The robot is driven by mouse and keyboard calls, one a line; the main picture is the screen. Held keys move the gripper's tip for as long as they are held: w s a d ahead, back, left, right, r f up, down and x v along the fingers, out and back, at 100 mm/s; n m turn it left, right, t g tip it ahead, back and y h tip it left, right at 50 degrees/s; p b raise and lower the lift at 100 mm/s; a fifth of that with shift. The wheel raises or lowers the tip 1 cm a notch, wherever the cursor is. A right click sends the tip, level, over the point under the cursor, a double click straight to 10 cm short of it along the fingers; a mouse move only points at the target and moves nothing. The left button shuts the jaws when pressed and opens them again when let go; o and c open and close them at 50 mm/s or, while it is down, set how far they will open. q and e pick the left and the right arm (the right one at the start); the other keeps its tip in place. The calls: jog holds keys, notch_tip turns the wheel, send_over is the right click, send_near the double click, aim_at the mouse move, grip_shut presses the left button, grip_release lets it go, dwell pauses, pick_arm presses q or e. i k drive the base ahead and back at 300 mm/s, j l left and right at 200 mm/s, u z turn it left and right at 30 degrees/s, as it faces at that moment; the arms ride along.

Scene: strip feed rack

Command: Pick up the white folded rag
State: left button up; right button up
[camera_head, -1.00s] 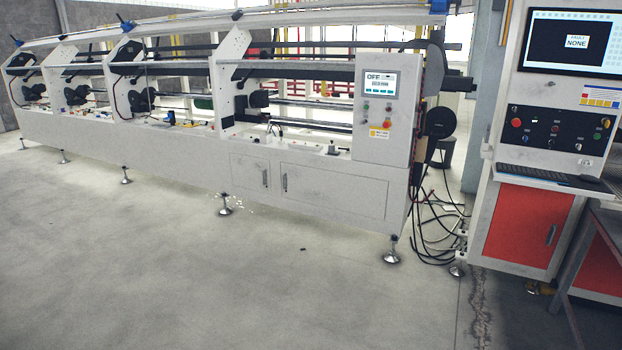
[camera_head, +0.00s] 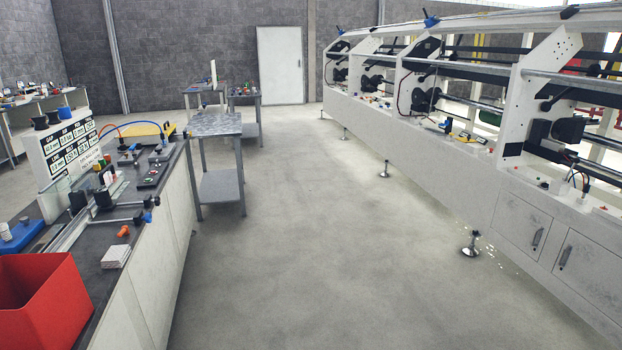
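A small white folded stack (camera_head: 116,256), which looks like the folded rag, lies on the dark top of the bench (camera_head: 97,278) at the left. It sits near the bench's front edge, just right of a red bin. Neither of my grippers is in view.
The red bin (camera_head: 42,302) stands on the near end of the bench. A small orange object (camera_head: 124,231) lies behind the white stack. Grey metal tables (camera_head: 216,124) stand beyond the bench. The long white rack machine (camera_head: 450,175) lines the right. The grey floor (camera_head: 300,240) between is clear.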

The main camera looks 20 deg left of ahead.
aim_at(117, 255)
jog(key=i+j+u, duration=0.15)
jog(key=i+u, duration=0.15)
jog(key=u, duration=0.2)
jog(key=i+u, duration=0.35)
jog(key=u, duration=0.15)
jog(key=i+l+u, duration=0.15)
jog(key=i+u, duration=0.3)
jog(key=i+l+u, duration=0.2)
jog(key=u, duration=0.3)
jog(key=i+l+u, duration=0.2)
jog(key=l+u, duration=0.15)
jog(key=u, duration=0.15)
